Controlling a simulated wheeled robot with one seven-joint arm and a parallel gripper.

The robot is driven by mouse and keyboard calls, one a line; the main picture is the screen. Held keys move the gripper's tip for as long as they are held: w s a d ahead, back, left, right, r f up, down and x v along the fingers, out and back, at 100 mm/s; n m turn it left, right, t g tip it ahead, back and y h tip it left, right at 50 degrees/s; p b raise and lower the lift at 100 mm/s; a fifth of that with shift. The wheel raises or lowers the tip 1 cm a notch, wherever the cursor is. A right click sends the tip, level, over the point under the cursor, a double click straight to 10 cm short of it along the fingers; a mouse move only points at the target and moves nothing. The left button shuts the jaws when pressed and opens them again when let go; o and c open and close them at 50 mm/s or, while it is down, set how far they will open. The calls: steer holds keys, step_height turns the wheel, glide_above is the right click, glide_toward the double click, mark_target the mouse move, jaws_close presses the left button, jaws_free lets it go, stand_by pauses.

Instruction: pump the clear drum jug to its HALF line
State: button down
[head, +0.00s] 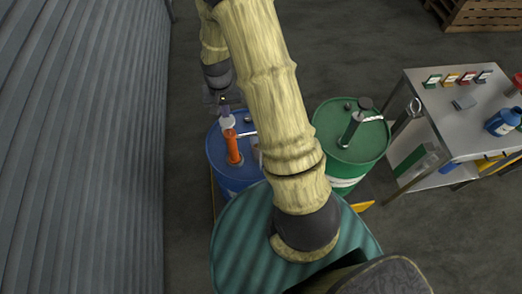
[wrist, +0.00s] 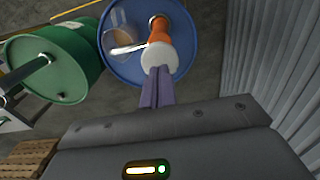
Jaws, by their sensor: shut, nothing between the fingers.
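The blue drum (head: 218,160) stands beyond my arm, with an orange hand pump (head: 233,147) on its lid. The pump's white cap (head: 227,122) is at its top. In the wrist view the pump (wrist: 158,28) and its white cap (wrist: 160,58) are just ahead of my gripper (wrist: 158,78). The purple fingers are shut together, their tips at or on the cap; contact is unclear. The clear jug (wrist: 117,22) is beside the pump, under its metal spout, with a brownish area inside. Its HALF line is not readable. In the head view my arm mostly hides the jug.
A green drum (head: 355,150) with a dark green pump (head: 351,125) stands to the right. A metal bench (head: 440,115) with bottles and small boxes is farther right. A ribbed grey wall (head: 80,150) closes the left. A wooden pallet (head: 480,14) lies at the back.

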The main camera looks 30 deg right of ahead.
steer(key=shift+r, duration=0.1)
step_height(320, 180, up, 5)
steer(key=p, duration=0.3)
steer(key=shift+p, duration=0.35)
steer(key=shift+s, duration=0.1)
stand_by(0.5)
steer(key=s+r+n+t+b, duration=0.1)
steer(key=s+r+b, duration=0.2)
steer(key=s, duration=0.4)
steer(key=s+r+n+t+b, duration=0.1)
steer(key=s+r+n+b, duration=0.1)
steer(key=s+b, duration=0.2)
steer(key=s, duration=0.3)
steer(key=shift+r+n+t+b, duration=0.3)
steer(key=shift+r+b, duration=0.05)
steer(key=shift+r, duration=0.05)
steer(key=shift+s, duration=0.1)
stand_by(1.3)
